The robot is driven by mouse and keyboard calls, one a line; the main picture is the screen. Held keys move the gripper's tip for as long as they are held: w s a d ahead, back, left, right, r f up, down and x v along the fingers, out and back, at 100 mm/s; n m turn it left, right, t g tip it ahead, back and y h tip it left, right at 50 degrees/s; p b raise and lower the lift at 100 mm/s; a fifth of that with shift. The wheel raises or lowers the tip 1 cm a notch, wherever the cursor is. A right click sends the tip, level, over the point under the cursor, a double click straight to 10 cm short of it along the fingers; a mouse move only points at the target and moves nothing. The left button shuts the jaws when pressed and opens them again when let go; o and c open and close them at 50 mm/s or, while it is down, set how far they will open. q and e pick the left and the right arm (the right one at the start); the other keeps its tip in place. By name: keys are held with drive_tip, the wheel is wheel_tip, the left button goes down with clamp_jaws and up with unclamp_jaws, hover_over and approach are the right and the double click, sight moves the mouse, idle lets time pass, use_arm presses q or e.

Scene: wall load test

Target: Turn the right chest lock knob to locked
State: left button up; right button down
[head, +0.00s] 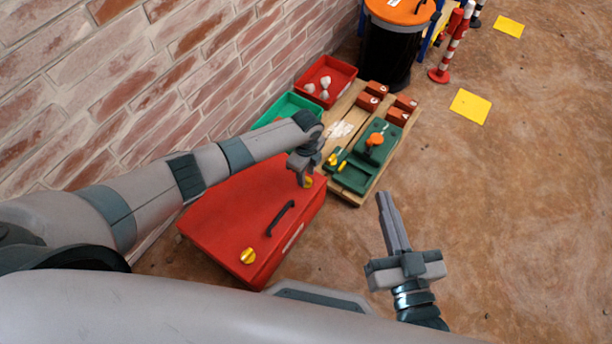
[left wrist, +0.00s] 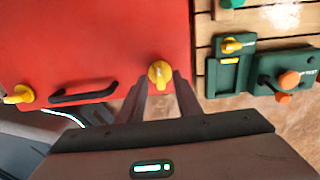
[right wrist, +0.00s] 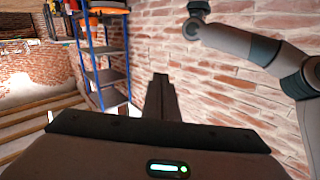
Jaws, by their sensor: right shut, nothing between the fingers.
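The red chest (head: 235,205) stands by the brick wall; it also shows in the left wrist view (left wrist: 90,40). Its right yellow lock knob (left wrist: 160,73) lies between the fingertips of my left gripper (left wrist: 162,80), with a finger on each side. The fingers look apart, and I cannot tell whether they touch the knob. In the head view this knob (head: 309,182) is partly hidden by my left gripper (head: 302,178). The other yellow knob (head: 248,256) is at the near end, beyond the black handle (head: 281,218). My right gripper (head: 384,202) is shut and empty over the floor.
A wooden pallet (head: 358,197) beside the chest bears green fixtures (head: 352,175) and red-brown blocks (head: 377,90). A green bin (head: 287,107) and a red bin (head: 340,77) stand by the wall. A black barrel (head: 388,45) is behind.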

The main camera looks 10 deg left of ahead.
use_arm(q)
drive_tip(key=shift+f, duration=0.55)
use_arm(e)
drive_tip(key=shift+s+a+r+t, duration=0.1)
drive_tip(key=shift+r+t, duration=0.3)
drive_tip(key=shift+r, duration=0.25)
use_arm(q)
clamp_jaws()
